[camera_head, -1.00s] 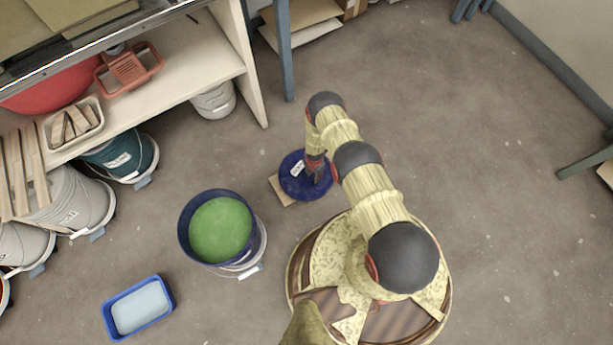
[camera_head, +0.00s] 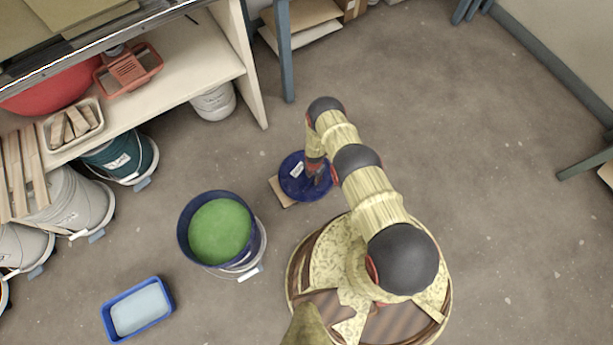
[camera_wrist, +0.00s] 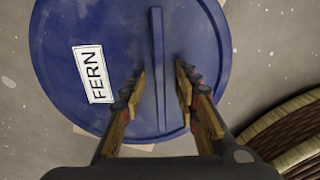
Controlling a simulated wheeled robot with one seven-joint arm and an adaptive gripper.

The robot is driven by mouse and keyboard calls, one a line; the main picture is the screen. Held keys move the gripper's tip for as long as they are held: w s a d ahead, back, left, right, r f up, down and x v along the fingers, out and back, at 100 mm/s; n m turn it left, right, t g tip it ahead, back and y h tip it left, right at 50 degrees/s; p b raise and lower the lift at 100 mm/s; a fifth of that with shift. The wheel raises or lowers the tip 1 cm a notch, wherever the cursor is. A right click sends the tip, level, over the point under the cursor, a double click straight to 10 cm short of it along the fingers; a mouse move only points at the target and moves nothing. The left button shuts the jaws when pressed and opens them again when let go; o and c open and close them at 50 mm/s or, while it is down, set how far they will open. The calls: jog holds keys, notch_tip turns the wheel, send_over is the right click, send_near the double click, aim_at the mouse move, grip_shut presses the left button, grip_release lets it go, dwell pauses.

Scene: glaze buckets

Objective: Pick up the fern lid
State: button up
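The fern lid (camera_head: 297,184) is a round blue disc with a white label, lying on the floor partly over a flat tan piece. In the wrist view the lid (camera_wrist: 80,30) fills much of the picture, its label reads FERN, and a raised straight rib (camera_wrist: 158,60) crosses it. My gripper (camera_wrist: 160,88) is open above the lid, one finger on each side of the rib, with gaps between. In the head view my gripper (camera_head: 316,172) is over the lid's right part and hides some of it.
A blue bucket (camera_head: 184,238) of green glaze stands left of the lid. A blue tray (camera_head: 109,322) of pale liquid lies at lower left. A shelf (camera_head: 190,80) with lidded buckets beneath is at upper left. A table leg (camera_head: 284,50) stands behind the lid.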

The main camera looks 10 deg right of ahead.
jog(key=c, duration=0.7)
grip_shut()
dwell(0.3)
